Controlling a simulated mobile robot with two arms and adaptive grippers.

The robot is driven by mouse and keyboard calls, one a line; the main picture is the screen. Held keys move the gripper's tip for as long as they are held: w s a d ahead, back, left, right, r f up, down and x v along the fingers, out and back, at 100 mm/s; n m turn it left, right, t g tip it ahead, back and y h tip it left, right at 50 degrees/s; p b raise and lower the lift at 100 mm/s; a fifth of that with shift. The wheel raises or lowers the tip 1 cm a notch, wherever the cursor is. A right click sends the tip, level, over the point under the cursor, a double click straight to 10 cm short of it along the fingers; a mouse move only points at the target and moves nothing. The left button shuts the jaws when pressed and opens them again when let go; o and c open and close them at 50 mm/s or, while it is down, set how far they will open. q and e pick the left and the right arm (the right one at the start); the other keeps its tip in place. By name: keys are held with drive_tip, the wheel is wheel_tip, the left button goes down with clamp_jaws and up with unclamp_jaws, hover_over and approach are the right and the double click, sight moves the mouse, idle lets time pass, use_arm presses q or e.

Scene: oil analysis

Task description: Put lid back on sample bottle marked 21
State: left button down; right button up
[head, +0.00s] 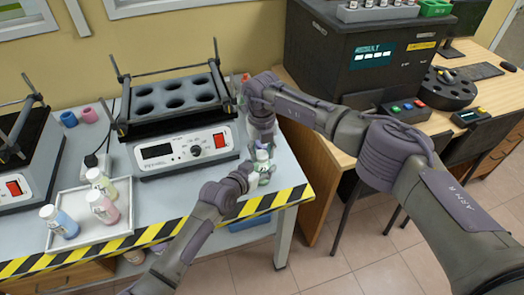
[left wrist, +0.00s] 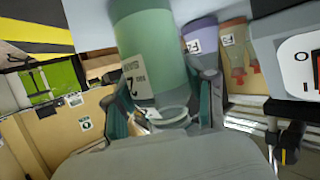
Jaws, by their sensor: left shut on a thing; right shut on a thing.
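A green sample bottle (left wrist: 155,50) fills the middle of the left wrist view. Its label shows a 2, and the rest of the mark is not readable. My left gripper (left wrist: 165,112) is shut on this bottle, one finger on each side. In the head view the bottle (head: 263,167) is small and partly hidden between my grippers, near the right end of the striped bench. My right gripper (head: 262,148) is shut just above the bottle, at its top. What it holds is too small and covered to make out; the lid is not clearly visible.
A white tray (head: 127,228) with blue, pink and pale yellow capped bottles stands at the bench's left. A shaker (head: 190,150) with an empty holed rack stands behind my left arm.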

drive_tip(key=m, duration=1.2)
drive_tip(key=shift+a+m, duration=0.1)
drive_tip(key=shift+m, duration=0.3)
drive_tip(key=m, duration=0.2)
drive_tip(key=shift+m, duration=0.4)
drive_tip(key=m, duration=0.4)
drive_tip(key=shift+w+m, duration=0.1)
drive_tip(key=shift+m, duration=0.3)
drive_tip(key=m, duration=0.5)
drive_tip(key=o, duration=0.7)
drive_tip(key=shift+r, duration=2.2)
